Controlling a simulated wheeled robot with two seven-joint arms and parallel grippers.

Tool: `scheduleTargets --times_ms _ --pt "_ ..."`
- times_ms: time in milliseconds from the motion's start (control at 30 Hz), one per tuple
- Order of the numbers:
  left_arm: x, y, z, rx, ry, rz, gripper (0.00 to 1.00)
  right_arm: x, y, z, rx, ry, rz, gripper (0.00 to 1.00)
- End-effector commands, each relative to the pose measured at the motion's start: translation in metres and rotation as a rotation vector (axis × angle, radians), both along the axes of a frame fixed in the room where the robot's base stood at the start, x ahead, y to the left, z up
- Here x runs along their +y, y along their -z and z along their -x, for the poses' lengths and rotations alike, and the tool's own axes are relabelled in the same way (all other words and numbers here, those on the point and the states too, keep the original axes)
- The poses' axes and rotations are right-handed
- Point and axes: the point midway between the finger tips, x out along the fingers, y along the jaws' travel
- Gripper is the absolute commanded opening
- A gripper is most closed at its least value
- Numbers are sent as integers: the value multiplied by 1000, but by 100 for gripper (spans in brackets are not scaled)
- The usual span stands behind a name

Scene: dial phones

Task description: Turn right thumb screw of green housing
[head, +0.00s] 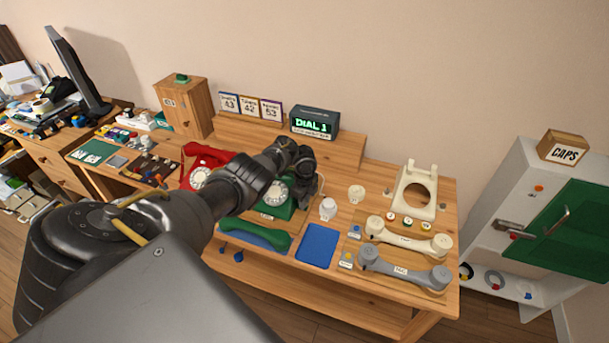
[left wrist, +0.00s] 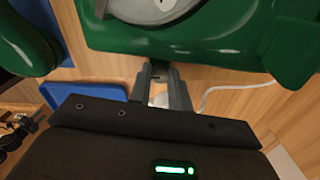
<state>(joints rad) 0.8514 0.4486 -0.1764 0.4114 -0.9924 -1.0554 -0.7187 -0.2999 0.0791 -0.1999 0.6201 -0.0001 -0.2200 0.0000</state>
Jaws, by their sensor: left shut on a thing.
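The green housing (head: 281,208) with its pale dial sits mid-bench, partly covered by my left arm. In the left wrist view the housing (left wrist: 205,40) fills the top, with part of the dial at the upper edge. My left gripper (head: 308,196) is at the housing's right side. Its fingers (left wrist: 160,76) point at the housing's lower edge in the left wrist view and are closed on a small part there, at the place of the right thumb screw. The screw itself is hidden by the fingers. My right gripper is not in view.
The green handset (head: 255,236) lies in front of the housing, beside a blue mat (head: 318,246). A red phone (head: 203,160) stands left. A white cup-like part (head: 328,209), cream housing (head: 414,190) and grey handset (head: 405,271) are right. A display (head: 313,123) reads "DIAL 1".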

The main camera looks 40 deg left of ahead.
Motion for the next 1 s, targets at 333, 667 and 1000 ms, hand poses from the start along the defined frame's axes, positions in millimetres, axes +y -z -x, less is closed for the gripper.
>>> scheduleTargets --times_ms 333,667,1000 --pt "-1 -1 -1 -2 9 2 0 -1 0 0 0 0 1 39" --pt "0 0 0 -1 8 1 41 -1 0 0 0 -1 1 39" --pt "0 -12 -1 -2 8 1 41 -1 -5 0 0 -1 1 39"
